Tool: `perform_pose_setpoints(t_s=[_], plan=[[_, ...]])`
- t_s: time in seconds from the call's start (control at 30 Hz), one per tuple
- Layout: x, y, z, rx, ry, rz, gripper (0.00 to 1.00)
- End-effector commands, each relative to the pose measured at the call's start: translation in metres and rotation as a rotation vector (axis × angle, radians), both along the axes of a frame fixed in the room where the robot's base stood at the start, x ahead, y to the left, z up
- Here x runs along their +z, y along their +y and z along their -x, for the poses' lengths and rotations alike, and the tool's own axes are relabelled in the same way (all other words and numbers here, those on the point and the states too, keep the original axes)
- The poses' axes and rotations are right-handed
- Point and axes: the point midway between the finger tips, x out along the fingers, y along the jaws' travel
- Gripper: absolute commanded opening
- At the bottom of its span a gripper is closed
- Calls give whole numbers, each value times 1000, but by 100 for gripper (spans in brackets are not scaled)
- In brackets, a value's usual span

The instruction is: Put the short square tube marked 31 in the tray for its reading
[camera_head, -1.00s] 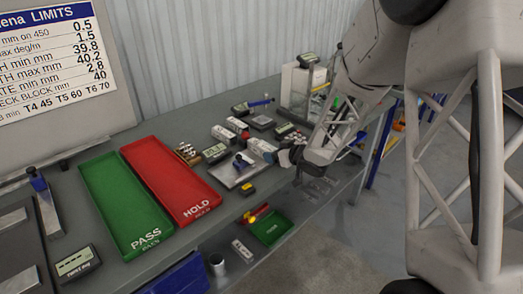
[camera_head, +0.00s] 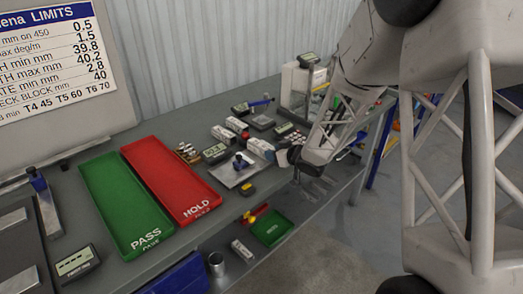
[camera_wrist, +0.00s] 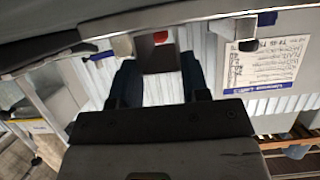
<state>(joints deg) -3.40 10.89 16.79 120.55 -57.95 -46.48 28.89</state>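The green PASS tray (camera_head: 110,190) and the red HOLD tray (camera_head: 165,180) lie side by side on the bench, both empty. Several pale, blocky pieces, including one at the back (camera_head: 237,125) and one nearer my gripper (camera_head: 262,149), lie right of the trays. Their marks are too small to read, so I cannot tell which is tube 31. My gripper (camera_head: 288,157) is at the bench's front edge, right of these pieces, partly hidden by my arm.
A lower shelf holds a small green tray (camera_head: 271,227) and a metal cup (camera_head: 216,262). A limits board (camera_head: 50,60) stands behind left.

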Motion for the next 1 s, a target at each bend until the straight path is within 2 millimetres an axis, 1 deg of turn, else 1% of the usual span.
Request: perform_pose_setpoints(t_s=[0.03,0.1,0.13,0.17,0.37,0.57,0.77,0.87,1.0], plan=[[0,0,0,0,0,0,25],[0,0,0,0,0,0,15],[0,0,0,0,0,0,15],[0,0,0,0,0,0,11],[1,0,0,0,0,0,11],[7,0,0,-1,-2,0,11],[24,0,0,1,-3,-1,11],[37,0,0,0,-4,-1,11],[38,-4,18,0,-1,-1,11]])
